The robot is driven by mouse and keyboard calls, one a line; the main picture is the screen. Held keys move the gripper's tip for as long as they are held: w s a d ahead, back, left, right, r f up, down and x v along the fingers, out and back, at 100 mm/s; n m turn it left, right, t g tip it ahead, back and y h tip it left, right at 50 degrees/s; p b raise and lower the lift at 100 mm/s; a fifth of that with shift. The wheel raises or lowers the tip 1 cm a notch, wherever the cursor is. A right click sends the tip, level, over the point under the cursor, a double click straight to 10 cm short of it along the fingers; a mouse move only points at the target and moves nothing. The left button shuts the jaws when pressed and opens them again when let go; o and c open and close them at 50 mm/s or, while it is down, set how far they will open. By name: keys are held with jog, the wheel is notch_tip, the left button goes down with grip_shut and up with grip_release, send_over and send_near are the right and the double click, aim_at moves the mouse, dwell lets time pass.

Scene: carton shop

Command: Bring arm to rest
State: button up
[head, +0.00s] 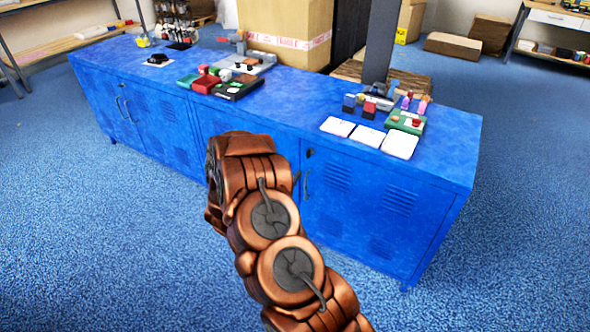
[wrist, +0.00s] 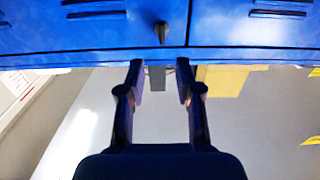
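My copper-coloured arm reaches up from the bottom of the head view, in front of the long blue cabinet (head: 270,112). The gripper itself is hidden behind the arm links there. In the wrist view my gripper (wrist: 160,74) shows two dark fingers spread apart with nothing between them. Past the fingertips, the blue cabinet front (wrist: 110,35) fills the top of the picture, with vent slots and a small dark knob (wrist: 161,32). I cannot tell how far the fingertips are from it.
The cabinet top holds a green tray (head: 192,80), a black tray (head: 238,91), several white cards (head: 369,136) and small coloured blocks. A large cardboard box (head: 285,28) stands behind. A dark post (head: 381,42) rises behind the cabinet. Blue carpet (head: 110,240) at left is clear.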

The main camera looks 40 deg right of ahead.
jog(key=shift+s+a, duration=0.15)
jog(key=shift+a, duration=0.2)
dwell(0.4)
